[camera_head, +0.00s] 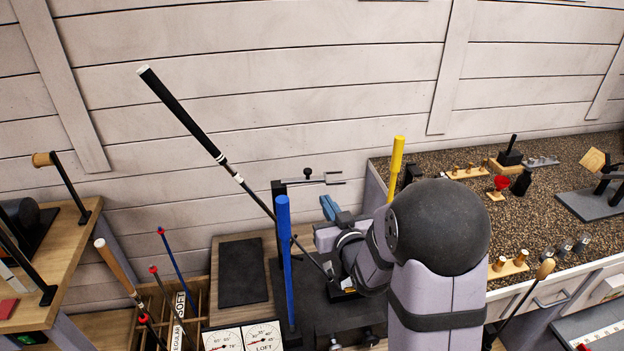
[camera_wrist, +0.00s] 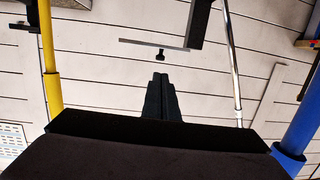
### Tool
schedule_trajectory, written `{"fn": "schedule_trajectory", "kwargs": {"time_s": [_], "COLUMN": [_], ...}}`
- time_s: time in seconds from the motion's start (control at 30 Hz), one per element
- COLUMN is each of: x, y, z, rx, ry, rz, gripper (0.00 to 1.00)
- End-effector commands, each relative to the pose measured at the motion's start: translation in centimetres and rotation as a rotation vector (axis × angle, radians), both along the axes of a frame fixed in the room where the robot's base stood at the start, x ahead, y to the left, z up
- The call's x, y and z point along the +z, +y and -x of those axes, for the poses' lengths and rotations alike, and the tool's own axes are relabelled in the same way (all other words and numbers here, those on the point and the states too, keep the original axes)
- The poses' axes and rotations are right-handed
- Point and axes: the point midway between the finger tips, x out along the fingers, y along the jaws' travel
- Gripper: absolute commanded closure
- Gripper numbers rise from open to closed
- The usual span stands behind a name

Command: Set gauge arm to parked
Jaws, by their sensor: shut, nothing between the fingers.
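The gauge arm (camera_head: 309,182) is a thin grey bar with a forked right end and a black knob, reaching right from the top of a black post (camera_head: 278,215). In the wrist view the thin bar (camera_wrist: 140,42) and its knob show beyond the fingertips, beside the dark post (camera_wrist: 200,22). My gripper (camera_head: 327,203) points up just below the bar in the head view, its blue-grey fingers together and empty. In the wrist view my gripper (camera_wrist: 160,77) is shut and appears apart from the knob. The part of the fixture behind my wrist is hidden.
A golf club with a black grip (camera_head: 185,120) leans across the fixture. A blue upright (camera_head: 284,260) stands left of my wrist and a yellow one (camera_head: 396,165) right. Two dial gauges (camera_head: 243,338) sit in front. A gravel-topped bench (camera_head: 440,200) is at right.

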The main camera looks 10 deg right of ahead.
Motion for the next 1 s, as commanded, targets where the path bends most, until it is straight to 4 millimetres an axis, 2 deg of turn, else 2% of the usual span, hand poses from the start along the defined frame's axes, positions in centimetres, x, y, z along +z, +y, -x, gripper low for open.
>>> {"fn": "schedule_trajectory", "kwargs": {"time_s": [0.27,0.8,1.0], "x": [-0.1,-1.3,-1.7], "y": [0.2,0.7,0.9], "z": [-1.6,-9.6,-12.0], "rx": [0.002,0.003,0.003], "ry": [0.0,0.0,0.0], "rz": [0.0,0.001,0.001], "gripper": [1.0,1.0,1.0]}}
